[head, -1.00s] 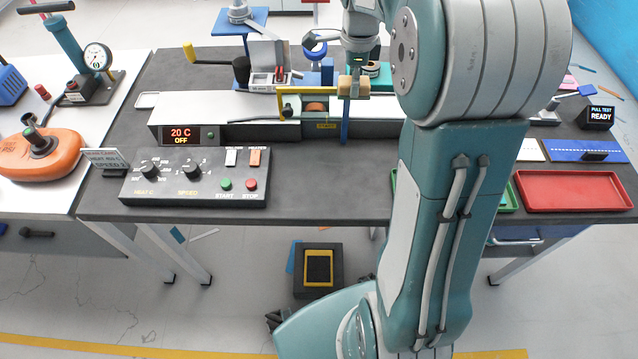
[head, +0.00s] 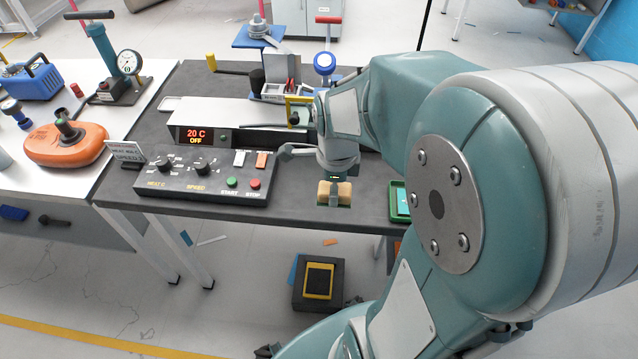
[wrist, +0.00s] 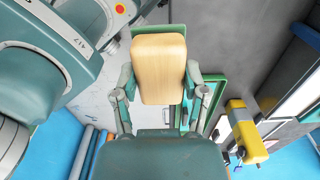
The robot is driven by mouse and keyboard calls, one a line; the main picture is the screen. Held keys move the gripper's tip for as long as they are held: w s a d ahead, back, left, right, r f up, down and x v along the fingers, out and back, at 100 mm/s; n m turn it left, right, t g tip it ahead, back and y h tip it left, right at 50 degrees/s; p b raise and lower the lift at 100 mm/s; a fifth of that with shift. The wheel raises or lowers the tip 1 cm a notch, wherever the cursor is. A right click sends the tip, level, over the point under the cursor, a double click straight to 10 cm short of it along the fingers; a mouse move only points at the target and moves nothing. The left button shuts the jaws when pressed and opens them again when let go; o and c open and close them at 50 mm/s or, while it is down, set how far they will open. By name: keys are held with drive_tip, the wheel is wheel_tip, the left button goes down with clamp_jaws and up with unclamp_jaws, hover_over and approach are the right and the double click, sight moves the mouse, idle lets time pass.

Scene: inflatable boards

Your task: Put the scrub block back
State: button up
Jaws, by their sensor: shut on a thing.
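The scrub block (head: 335,190) has a pale wooden back and a thin green layer under it. My gripper (head: 337,177) is shut on it near the bench's front edge, right of the control panel. In the wrist view the block (wrist: 158,62) lies between the two fingers of my gripper (wrist: 160,82), wooden back toward the camera, its green edge just showing. A green tray (head: 397,203) stands right of the block, partly hidden by my arm. The wrist view shows a green rim (wrist: 215,98) behind the right finger. I cannot tell whether the block touches the bench.
The control panel (head: 205,178) with knobs and buttons is left of my gripper. The long grey machine (head: 235,112) with a yellow frame (head: 298,108) stands behind. My arm covers the bench's right side. A dark box with a yellow-edged top (head: 318,282) sits on the floor.

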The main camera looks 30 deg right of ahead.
drive_tip(key=w+d+f, duration=0.1)
drive_tip(key=w+f, duration=0.2)
drive_tip(key=w, duration=0.1)
drive_tip(key=w+d+f, duration=0.1)
drive_tip(key=w+f, duration=0.2)
drive_tip(key=w, duration=0.1)
drive_tip(key=w+d+f, duration=0.2)
drive_tip(key=w+f, duration=0.1)
drive_tip(key=w, duration=0.1)
drive_tip(key=shift+w+d+f, duration=0.1)
drive_tip(key=shift+w+f, duration=0.1)
drive_tip(key=shift+f, duration=1.6)
drive_tip(key=o, duration=1.2)
drive_tip(key=shift+f, duration=0.1)
